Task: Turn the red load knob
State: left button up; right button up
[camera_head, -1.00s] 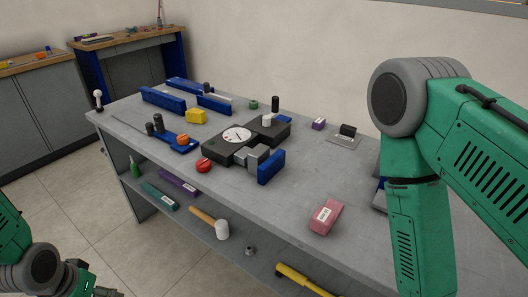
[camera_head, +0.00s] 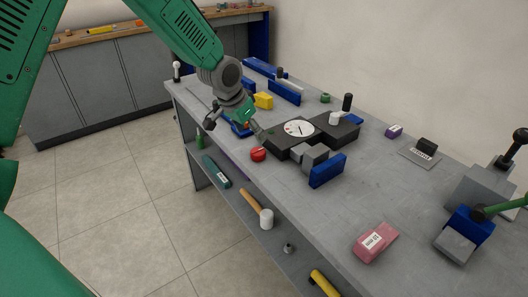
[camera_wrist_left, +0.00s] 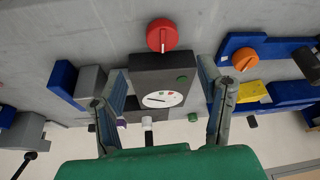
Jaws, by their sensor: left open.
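The red knob (camera_head: 258,154) sits at the front edge of the grey bench, just in front of the dark box with a round white dial (camera_head: 299,128). My left gripper (camera_head: 236,126) is open and empty, beside the knob to its upper left in the head view. In the left wrist view the red knob (camera_wrist_left: 162,36) shows a pale mark across its face. It lies past the fingertips, with the dial box (camera_wrist_left: 160,88) in line between the two spread fingers (camera_wrist_left: 165,92). Neither finger visibly touches the knob. My right gripper is not in view.
An orange knob (camera_wrist_left: 242,60) on a blue fixture is close by. A blue block (camera_head: 327,170) and a yellow block (camera_head: 264,100) stand on the bench. A pink block (camera_head: 375,242) lies at the front right. The shelf below holds a mallet (camera_head: 266,219).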

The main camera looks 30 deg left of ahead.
aim_at(257, 150)
pick_arm(q)
jog(key=x, duration=0.6)
jog(key=a+b+x, duration=0.1)
jog(key=x, duration=0.2)
jog(key=shift+f, duration=0.25)
jog(key=shift+w+d+f, duration=0.15)
jog(key=shift+d+f, duration=0.05)
jog(key=shift+f, duration=0.05)
jog(key=shift+d, duration=0.1)
jog(key=shift+r, duration=0.1)
jog(key=shift+d, duration=0.1)
jog(key=shift+c, duration=0.8)
jog(key=c, duration=0.7)
jog(key=shift+a, duration=0.2)
jog(key=shift+c, duration=1.4)
